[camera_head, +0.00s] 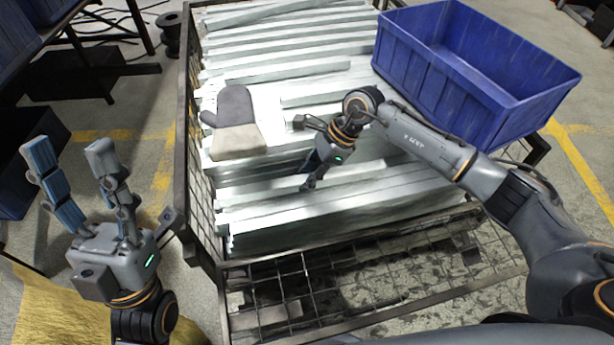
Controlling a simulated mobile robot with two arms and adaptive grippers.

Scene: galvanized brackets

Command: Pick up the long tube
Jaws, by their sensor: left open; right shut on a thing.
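Several long, silvery galvanized tubes (290,48) lie side by side in a wire-mesh crate. My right gripper (308,184) reaches in from the right, points down, and is shut on a long tube (262,191) near the front of the stack. Its fingers partly hide where they grip. The tube still lies level among the others, and I cannot tell whether it is clear of them. My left gripper (70,165) is open and empty, fingers up, outside the crate to the left.
The mesh crate (187,120) has a dark frame and a low front. A grey and beige glove (236,122) lies on the tubes. A blue bin (450,85) stands at the back right. A black spool (170,32) is on the floor at the back left.

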